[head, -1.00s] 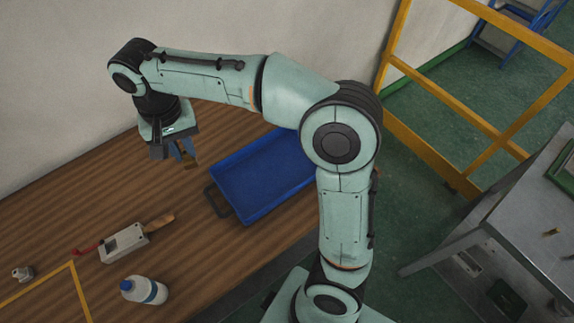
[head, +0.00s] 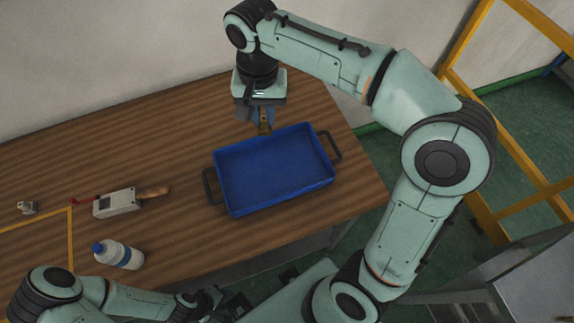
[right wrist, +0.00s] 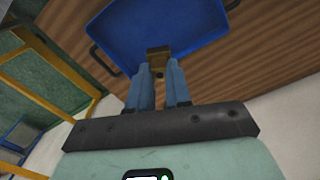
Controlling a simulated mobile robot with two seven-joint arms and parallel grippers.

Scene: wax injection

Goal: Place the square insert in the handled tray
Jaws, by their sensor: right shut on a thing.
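The handled tray (head: 275,172) is blue, empty and shallow, with a dark handle at each short end. It lies on the wooden table and also shows in the right wrist view (right wrist: 150,20). My right gripper (head: 263,115) points down at the tray's far long edge. It is shut on the square insert (head: 264,126), a small brown block with a dark hole, clearer in the right wrist view (right wrist: 158,55). There the insert overlaps the tray's rim; its height above it is unclear. My left gripper (head: 205,302) is low in the head view, near the table's front; its fingers are unclear.
A grey box tool with a wooden handle (head: 117,202) and a white bottle with a blue cap (head: 118,255) lie left of the tray. A small metal part (head: 27,208) is at far left. A yellow frame (head: 510,130) stands right of the table.

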